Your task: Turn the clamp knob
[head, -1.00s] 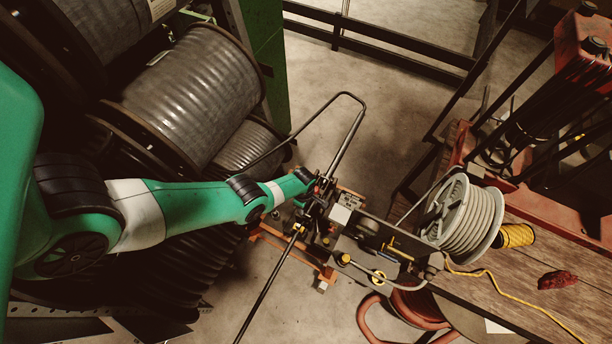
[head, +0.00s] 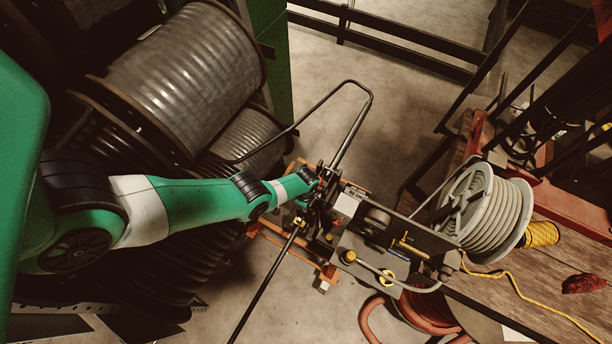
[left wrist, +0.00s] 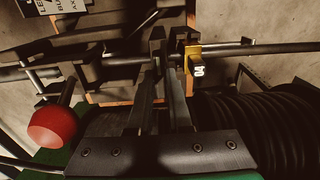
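The hose crimper (head: 385,245) stands at the centre of the head view, with a black frame and several small yellow parts. My left gripper (head: 312,198) is at its left end, among dark parts that hide the fingertips. In the left wrist view my left gripper (left wrist: 168,50) shows two dark fingers with a narrow gap and nothing visible held between them. Their tips are close to a dark bar. A red round knob (left wrist: 55,126) is left of the fingers, apart from them. A yellow piece (left wrist: 194,62) is just right of the tips. I cannot tell which part is the clamp knob. My right gripper is not visible.
Large hose reels (head: 185,75) stand at the left. A white hose reel (head: 492,212) and a yellow cord (head: 520,285) are on the wooden bench (head: 550,258) at right. Bare floor (head: 400,90) lies behind.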

